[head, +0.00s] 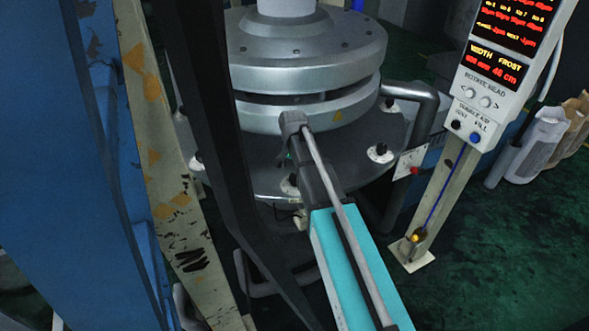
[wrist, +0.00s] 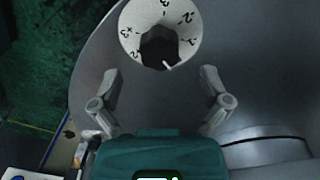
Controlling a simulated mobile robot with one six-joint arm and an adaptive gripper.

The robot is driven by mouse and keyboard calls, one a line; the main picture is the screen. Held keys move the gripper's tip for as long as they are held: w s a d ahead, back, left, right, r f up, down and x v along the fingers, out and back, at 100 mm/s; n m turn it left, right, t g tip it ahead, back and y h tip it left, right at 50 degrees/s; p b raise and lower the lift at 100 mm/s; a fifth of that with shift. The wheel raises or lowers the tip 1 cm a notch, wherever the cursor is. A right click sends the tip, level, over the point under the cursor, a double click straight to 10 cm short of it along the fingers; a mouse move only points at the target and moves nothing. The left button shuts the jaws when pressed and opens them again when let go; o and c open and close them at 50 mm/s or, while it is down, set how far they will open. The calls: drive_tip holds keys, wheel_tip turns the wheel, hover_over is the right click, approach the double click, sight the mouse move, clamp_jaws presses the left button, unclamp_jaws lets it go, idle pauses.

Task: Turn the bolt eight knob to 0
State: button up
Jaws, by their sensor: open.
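A round white dial (wrist: 182,15) with a black knob (wrist: 160,48) at its centre is at the top middle of the wrist view. Black figures ring the dial, partly legible; no 0 is clearly readable. A white pointer on the knob points to the lower right. No label shows which bolt this is. My gripper (wrist: 159,75) is open, its two fingers apart on either side below the dial, with nothing between them. In the head view my arm reaches over the grey plate and hides the gripper's fingers. Similar knobs, such as the right one (head: 380,151), sit around the plate.
A grey metal plate (head: 345,172) surrounds a round stacked housing (head: 300,65). A pipe handle (head: 425,120) stands at the right. A display post (head: 440,205) with red readouts is farther right. A worn beam (head: 165,185) and blue frame stand left.

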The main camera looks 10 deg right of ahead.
sight(294, 176)
drive_tip(key=shift+r+p, duration=4.8)
drive_tip(key=shift+r, duration=0.35)
drive_tip(key=s+d+f+n+b, duration=0.1)
drive_tip(key=s+f+n+b, duration=0.2)
drive_tip(key=s, duration=0.4)
drive_tip(key=s+f+n+b, duration=0.2)
drive_tip(key=s+n, duration=0.2)
drive_tip(key=s, duration=0.3)
drive_tip(key=s+f+b, duration=0.2)
drive_tip(key=f+b, duration=1.4)
drive_tip(key=s+f+n+b, duration=0.1)
drive_tip(key=s+f+b, duration=0.2)
drive_tip(key=f+b, duration=1.4)
drive_tip(key=shift+f, duration=0.15)
drive_tip(key=shift+s+d, duration=0.1)
wheel_tip(294, 176, up, 22)
drive_tip(key=p, duration=2.2)
drive_tip(key=shift+s+r, duration=0.2)
drive_tip(key=shift+s, duration=0.2)
